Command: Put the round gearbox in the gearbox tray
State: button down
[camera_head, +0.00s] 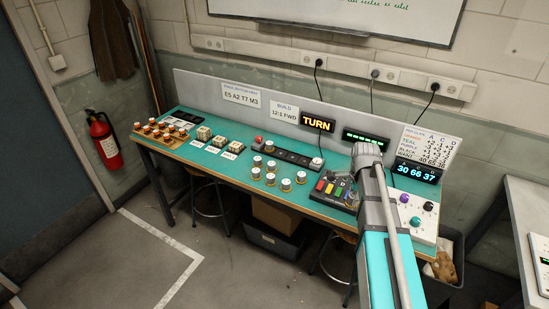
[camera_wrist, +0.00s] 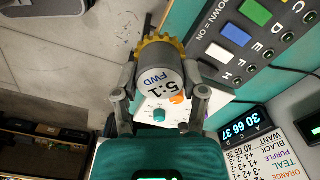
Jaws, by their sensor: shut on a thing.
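In the wrist view my gripper (camera_wrist: 160,78) is shut on a round gearbox (camera_wrist: 157,68). It is a silvery-white cylinder marked "5:1 FWD", with a gold toothed ring at its far end. A finger presses on each side. In the head view my arm covers the gripper and this gearbox; my wrist is over the right part of the teal bench (camera_head: 205,178). Several similar white-topped round gearboxes (camera_head: 286,184) stand mid-bench. Small labelled stands with pale blocks (camera_head: 220,142) are farther left. I cannot tell for sure which holder is the gearbox tray.
A switch panel (camera_head: 336,188) with coloured switches is left of my arm; it shows in the wrist view (camera_wrist: 262,38). A dark rail (camera_head: 295,158) lies behind the gearboxes. A tray (camera_head: 150,138) of orange-topped parts is far left. A knob panel (camera_head: 420,222) is at right.

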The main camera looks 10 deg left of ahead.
jog(key=shift+s+a, duration=0.1)
jog(key=shift+a, duration=0.25)
dwell(0.3)
